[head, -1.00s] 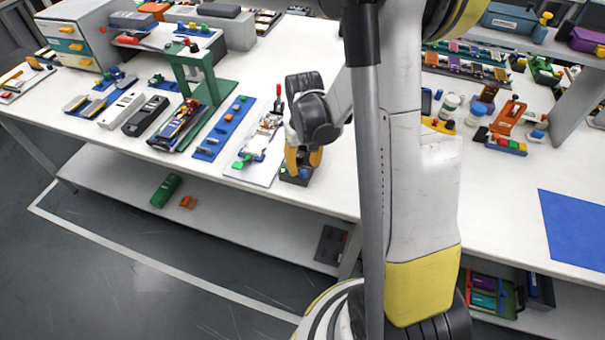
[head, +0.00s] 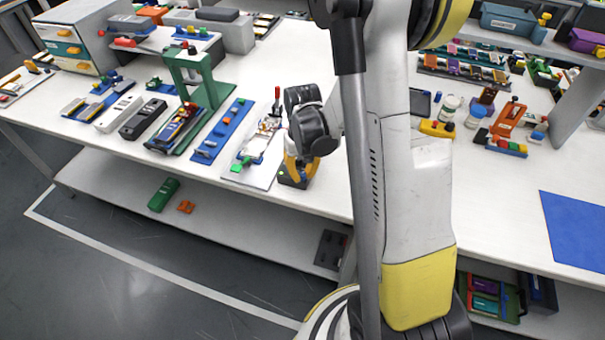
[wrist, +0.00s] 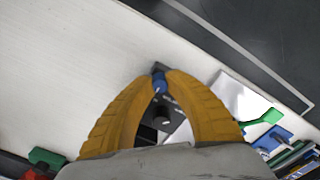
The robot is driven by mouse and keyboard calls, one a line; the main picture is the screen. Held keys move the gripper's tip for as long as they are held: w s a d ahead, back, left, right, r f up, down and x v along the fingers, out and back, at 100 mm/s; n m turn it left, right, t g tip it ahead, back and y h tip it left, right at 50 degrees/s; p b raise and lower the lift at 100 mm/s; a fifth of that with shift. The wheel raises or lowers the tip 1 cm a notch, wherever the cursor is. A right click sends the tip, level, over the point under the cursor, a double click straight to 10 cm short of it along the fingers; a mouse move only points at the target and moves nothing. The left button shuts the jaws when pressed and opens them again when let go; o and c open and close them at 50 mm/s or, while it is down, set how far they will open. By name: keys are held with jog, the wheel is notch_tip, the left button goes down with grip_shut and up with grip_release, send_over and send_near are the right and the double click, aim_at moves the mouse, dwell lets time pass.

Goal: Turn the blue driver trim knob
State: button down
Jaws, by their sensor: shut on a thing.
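The blue driver trim knob (wrist: 159,83) sits on a small dark box and shows between the tips of my yellow fingers in the wrist view. My gripper (wrist: 162,76) is shut on the knob, with a fingertip on either side of it. Part of the dark box (wrist: 172,118) shows between the fingers, with a round dark part on it. In the head view my gripper (head: 300,172) points down at the dark box (head: 291,182) near the table's front edge. The knob is hidden there by the fingers.
A white board (head: 243,168) with a green block and a red-handled clamp lies just left of the box. A blue strip (head: 220,135) and a green stand (head: 210,85) are further left. The white table (head: 335,185) is bare to the right of the box.

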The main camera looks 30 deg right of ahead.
aim_at(302, 174)
jog(key=m, duration=0.3)
jog(key=shift+m+b, duration=0.3)
jog(key=shift+b, duration=0.05)
jog(key=c, duration=1.3)
grip_release()
notch_tip(302, 174, up, 12)
